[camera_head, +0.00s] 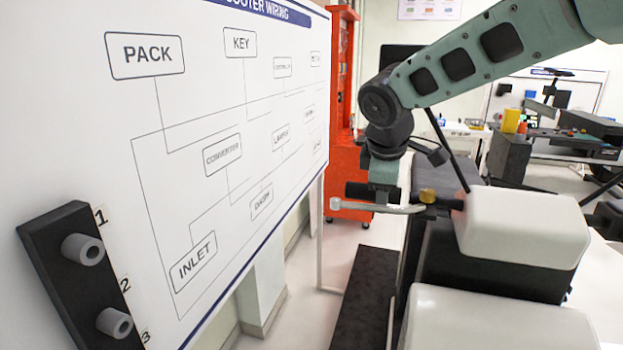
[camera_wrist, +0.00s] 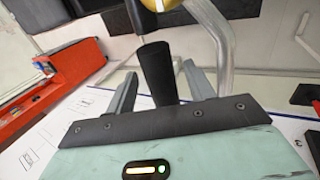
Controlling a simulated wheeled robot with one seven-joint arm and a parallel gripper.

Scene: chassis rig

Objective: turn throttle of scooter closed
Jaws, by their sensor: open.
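The scooter's throttle is a black grip (camera_head: 357,190) at the left end of the handlebar in the head view. In the wrist view the same black grip (camera_wrist: 157,68) runs down between my two fingers. My gripper (camera_head: 382,190) is over the handlebar, pointing down. In the wrist view my gripper (camera_wrist: 159,76) is open, with a finger on each side of the grip and gaps visible beside it. The silver lever (camera_head: 380,208) runs alongside the grip. The scooter's white body (camera_head: 525,222) is to the right. I cannot tell the throttle's turn angle.
A whiteboard with a wiring diagram (camera_head: 235,120) stands close on the left, carrying a black holder (camera_head: 62,262) with grey knobs. A red cabinet (camera_head: 345,120) stands behind. A brass-coloured part (camera_head: 428,195) sits on the bar beside my gripper. Open floor shows between board and scooter.

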